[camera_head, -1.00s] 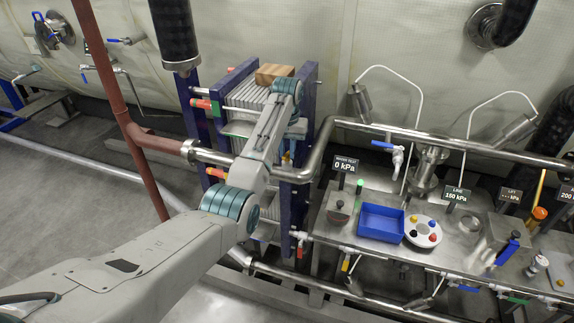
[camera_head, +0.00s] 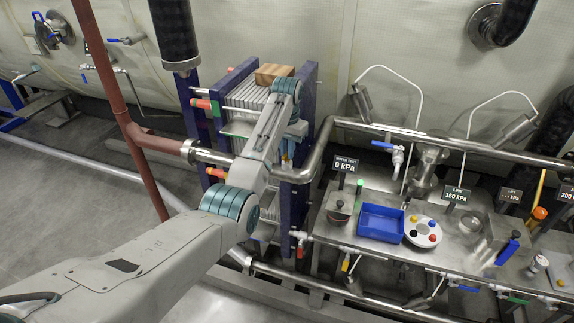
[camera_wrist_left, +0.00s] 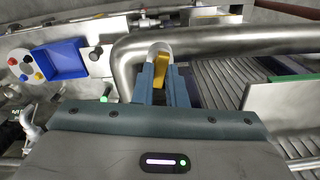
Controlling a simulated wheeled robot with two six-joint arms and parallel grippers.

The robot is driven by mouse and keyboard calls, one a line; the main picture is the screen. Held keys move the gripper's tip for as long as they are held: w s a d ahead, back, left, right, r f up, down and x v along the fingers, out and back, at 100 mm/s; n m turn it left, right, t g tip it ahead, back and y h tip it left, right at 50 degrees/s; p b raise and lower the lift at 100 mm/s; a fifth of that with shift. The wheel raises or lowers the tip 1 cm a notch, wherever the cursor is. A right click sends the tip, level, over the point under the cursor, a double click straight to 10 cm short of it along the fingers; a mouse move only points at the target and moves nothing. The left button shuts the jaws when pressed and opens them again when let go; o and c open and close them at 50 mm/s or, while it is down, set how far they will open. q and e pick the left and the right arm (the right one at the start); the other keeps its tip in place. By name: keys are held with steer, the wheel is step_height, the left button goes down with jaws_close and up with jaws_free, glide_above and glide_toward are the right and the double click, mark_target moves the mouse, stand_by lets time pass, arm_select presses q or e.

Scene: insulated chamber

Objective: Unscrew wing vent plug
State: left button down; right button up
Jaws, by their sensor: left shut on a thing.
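The wing vent plug (camera_wrist_left: 162,62) shows in the left wrist view as a brass-yellow, upright wing in a pale round opening by the bend of a thick steel pipe (camera_wrist_left: 120,65). My left gripper (camera_wrist_left: 163,80) is shut on it, with one blue-grey finger on each side. The fingers and the wing hide the plug's lower part, so its thread cannot be seen. In the head view my left arm reaches over the plate stack, and its gripper (camera_head: 287,152) shows only partly beside the steel pipe (camera_head: 318,150). The plug cannot be made out there. My right gripper is not in view.
The purple-framed plate stack (camera_head: 306,90) carries a wooden block (camera_head: 274,73). To the right, a steel bench holds a blue tray (camera_head: 381,238), a white round holder (camera_head: 436,236) with coloured knobs, and a "0 kPa" sign (camera_head: 345,165). A red-brown pipe (camera_head: 113,75) stands left.

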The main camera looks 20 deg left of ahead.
arm_select(q)
steer(key=shift+r, duration=0.2)
steer(key=shift+r, duration=1.9)
